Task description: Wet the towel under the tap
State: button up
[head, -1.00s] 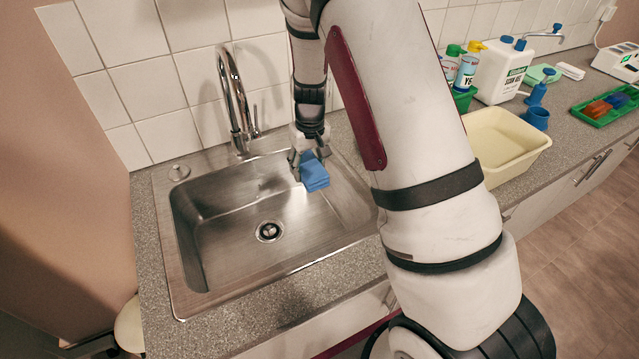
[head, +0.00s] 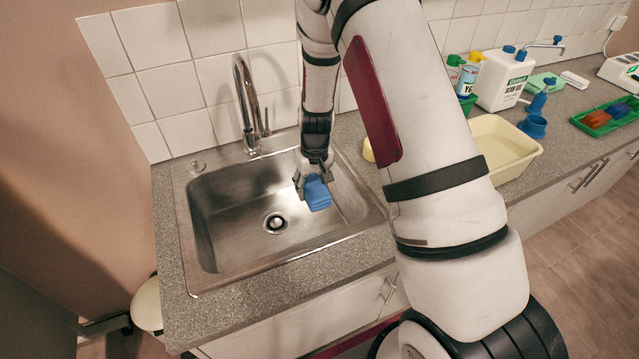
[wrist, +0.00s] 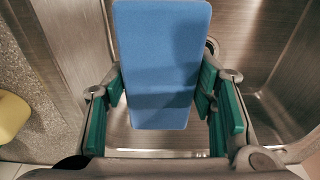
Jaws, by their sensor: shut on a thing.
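A folded blue towel (head: 317,193) is held by my gripper (head: 312,180) over the right part of the steel sink (head: 228,213). In the wrist view the towel (wrist: 162,60) fills the upper middle, with the green finger pads (wrist: 160,105) of my gripper on both sides of it. The chrome tap (head: 246,105) stands at the back of the sink, to the left of my gripper. Its spout end points down over the basin, apart from the towel. No stream of water shows. I cannot tell whether the towel is wet.
The drain (head: 275,222) is in the basin floor. A cream tub (head: 510,150), a white jug (head: 500,80) and a green tray (head: 610,118) with coloured items stand on the counter to the right. The tiled wall (head: 165,75) closes the back. The left basin is clear.

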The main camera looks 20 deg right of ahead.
jog(key=w+a+f+b, duration=0.2)
jog(key=w+a+b, duration=0.1)
jog(key=a, duration=0.7)
jog(key=shift+w+a, duration=0.15)
jog(key=shift+w, duration=0.6)
jog(key=shift+f, duration=0.1)
jog(key=shift+s+d+p, duration=0.3)
jog(key=shift+s+d, duration=0.25)
jog(key=shift+d, duration=0.7)
jog(key=shift+s+d+p, duration=0.35)
jog(key=shift+s+d, duration=0.15)
jog(key=shift+d, duration=0.7)
jog(key=shift+s+d+p, duration=0.3)
jog(key=shift+s+d, duration=0.25)
jog(key=shift+d, duration=0.7)
jog(key=shift+s+d+r+p, duration=0.35)
jog(key=shift+d+r, duration=0.3)
jog(key=shift+d, duration=0.1)
jog(key=shift+s+d+r+p, duration=0.3)
jog(key=shift+d+r, duration=0.4)
jog(key=shift+d, duration=0.1)
jog(key=shift+s+d+r+p, duration=0.35)
jog(key=shift+d+r, duration=0.3)
jog(key=shift+d, duration=0.1)
